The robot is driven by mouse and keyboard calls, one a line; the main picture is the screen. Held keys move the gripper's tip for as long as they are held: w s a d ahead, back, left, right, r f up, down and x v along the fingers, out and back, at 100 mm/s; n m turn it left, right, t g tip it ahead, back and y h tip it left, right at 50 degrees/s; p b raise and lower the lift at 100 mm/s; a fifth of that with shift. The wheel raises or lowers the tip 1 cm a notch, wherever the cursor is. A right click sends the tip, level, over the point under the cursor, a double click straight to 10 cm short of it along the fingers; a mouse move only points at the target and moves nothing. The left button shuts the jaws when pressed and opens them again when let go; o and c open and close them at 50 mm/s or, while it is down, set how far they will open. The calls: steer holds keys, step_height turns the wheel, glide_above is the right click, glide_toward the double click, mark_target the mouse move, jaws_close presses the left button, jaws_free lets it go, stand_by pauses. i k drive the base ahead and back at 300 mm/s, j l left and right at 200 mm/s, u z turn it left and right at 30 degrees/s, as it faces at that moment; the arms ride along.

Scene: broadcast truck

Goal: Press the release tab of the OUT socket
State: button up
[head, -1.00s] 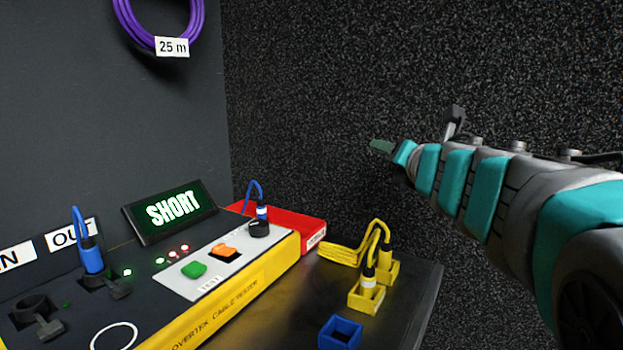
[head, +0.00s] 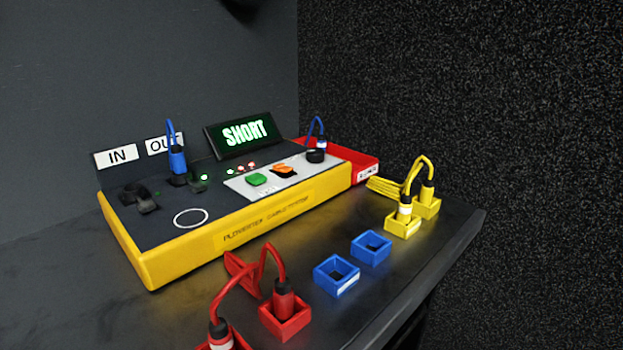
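The OUT socket's dark release tab (head: 198,185) sticks out at the front right of the socket on the yellow cable tester (head: 165,262). A blue plug (head: 177,160) with a cable loop stands upright in the OUT socket, in front of the OUT label (head: 164,145). The IN socket (head: 133,193) looks empty, with its own dark tab (head: 148,207), below the IN label (head: 117,154). The display (head: 244,134) reads SHORT in green. My gripper is not in view.
The other blue plug (head: 319,143) stands at the tester's right end, by a red bin (head: 360,165). Yellow plugs (head: 405,208) stand in yellow holders, red plugs (head: 284,303) in red ones. Two blue holders (head: 337,276) look empty. The bench's right edge is clear.

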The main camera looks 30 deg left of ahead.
mark_target(197, 188)
steer(key=k+l+u, duration=0.1)
steer(key=u, duration=0.3)
steer(key=k+l+u, duration=0.1)
steer(key=u, duration=0.25)
steer(key=k+u, duration=0.15)
steer(key=u, duration=1.05)
